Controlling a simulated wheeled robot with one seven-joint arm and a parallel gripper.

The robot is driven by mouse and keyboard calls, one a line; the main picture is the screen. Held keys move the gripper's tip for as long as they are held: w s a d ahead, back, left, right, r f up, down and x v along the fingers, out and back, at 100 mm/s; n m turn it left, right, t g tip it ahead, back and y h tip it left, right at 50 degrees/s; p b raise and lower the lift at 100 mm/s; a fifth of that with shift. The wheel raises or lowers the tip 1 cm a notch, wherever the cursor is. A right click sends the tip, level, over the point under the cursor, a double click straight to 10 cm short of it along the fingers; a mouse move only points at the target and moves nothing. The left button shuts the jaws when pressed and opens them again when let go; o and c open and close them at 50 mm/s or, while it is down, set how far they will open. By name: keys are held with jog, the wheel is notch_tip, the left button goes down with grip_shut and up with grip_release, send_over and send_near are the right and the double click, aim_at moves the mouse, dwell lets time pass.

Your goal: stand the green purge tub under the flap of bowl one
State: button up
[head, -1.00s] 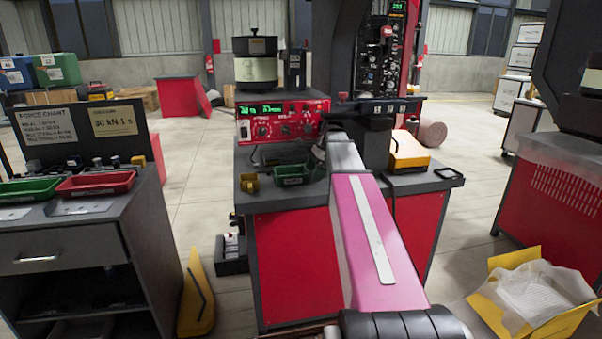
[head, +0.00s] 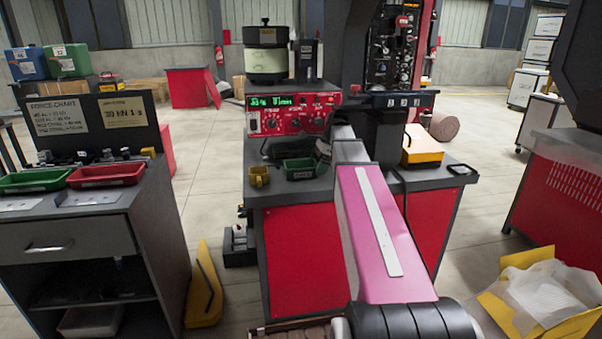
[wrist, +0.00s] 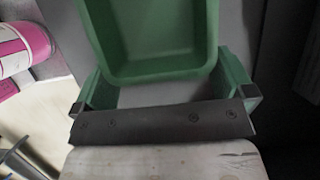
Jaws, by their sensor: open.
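The green purge tub (head: 300,169) stands near the front edge of the dark bench top, its label facing me. In the wrist view a green tub (wrist: 150,68) fills the top middle, and I look down into its empty inside. My gripper (wrist: 163,88) is open close to the tub, its two sides wide apart. I cannot tell whether it touches the tub. In the head view my pink arm reaches towards the tub, and the gripper is mostly hidden. A cream and black feeder bowl (head: 267,62) stands on the red control unit (head: 290,115) behind the tub. I cannot make out its flap.
A small yellow part (head: 259,176) sits left of the tub. A yellow box (head: 422,147) is on the bench's right. A cabinet with a green tray (head: 35,180) and a red tray (head: 106,175) stands left. A yellow bin (head: 512,300) is on the floor at right.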

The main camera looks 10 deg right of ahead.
aim_at(299, 167)
jog(key=a, duration=0.6)
jog(key=shift+a, duration=0.35)
jog(key=shift+a+f, duration=0.3)
jog(key=shift+f, duration=0.25)
jog(key=shift+f, duration=0.2)
jog(key=c, duration=0.7)
